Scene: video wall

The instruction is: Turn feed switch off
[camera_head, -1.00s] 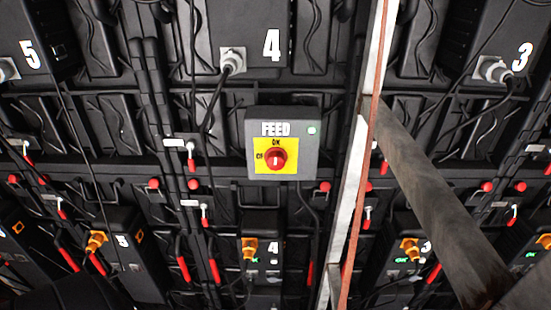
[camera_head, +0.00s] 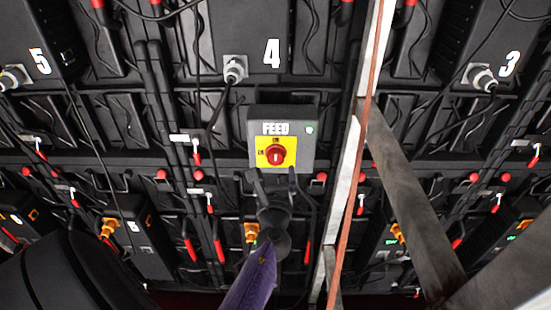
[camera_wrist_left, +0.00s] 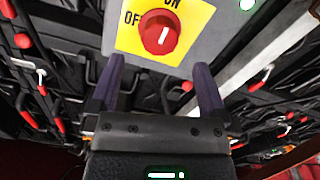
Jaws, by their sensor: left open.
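The grey FEED switch box (camera_head: 308,150) hangs at the middle of the wall of black panels, with a yellow plate and a lit green lamp. Its round red knob (camera_head: 276,155) also shows in the left wrist view (camera_wrist_left: 151,36). The white mark on the knob stands roughly upright, toward the ON label; OFF (camera_wrist_left: 131,18) is to the left. My left gripper (camera_head: 274,178) is open and empty just below the knob. In the left wrist view its two fingers (camera_wrist_left: 158,75) point up toward the knob, one on each side, apart from it. My right gripper is not in view.
A pale upright post (camera_head: 362,130) with a reddish edge stands just right of the box, with a grey diagonal beam (camera_head: 410,190) beyond it. Cables, red handles and orange connectors (camera_head: 108,227) cover the wall around. The space directly before the knob looks clear.

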